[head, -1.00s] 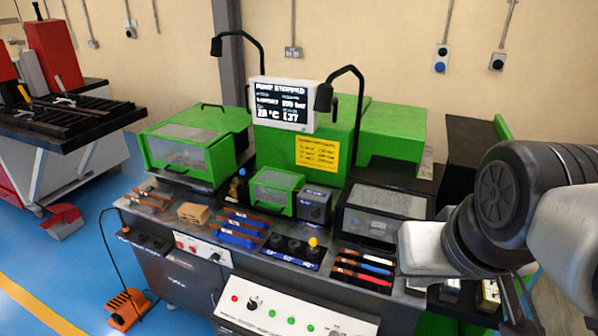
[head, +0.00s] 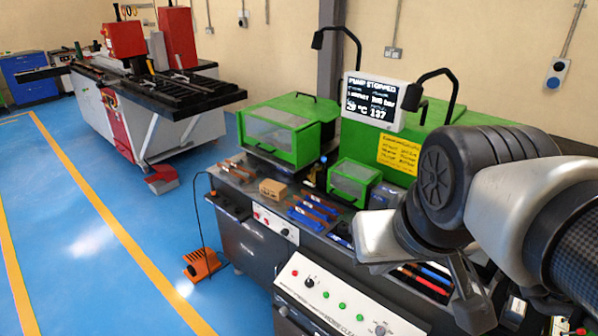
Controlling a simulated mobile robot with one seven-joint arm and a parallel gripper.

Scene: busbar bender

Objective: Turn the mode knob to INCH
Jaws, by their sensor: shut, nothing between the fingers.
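A white sloped control panel (head: 335,310) shows at the bottom of the head view. It carries a black knob (head: 309,282) beside a red lamp (head: 294,272), with a row of green buttons (head: 343,306) to the right. Another knob (head: 380,330) sits at the panel's lower right. The lettering is too small to read, so I cannot tell which is the mode knob or where it points. My arm reaches in from the right, over the bench and above the panel's right side. I cannot make out my gripper's fingers. No part of my arm visibly touches a knob.
The bench has a smaller white panel (head: 276,222), a cardboard-coloured block (head: 273,189) and green covered units (head: 280,135). A screen (head: 375,101) reads pump stopped. An orange foot pedal (head: 202,264) lies on the floor. Blue floor (head: 70,240) is open at the left.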

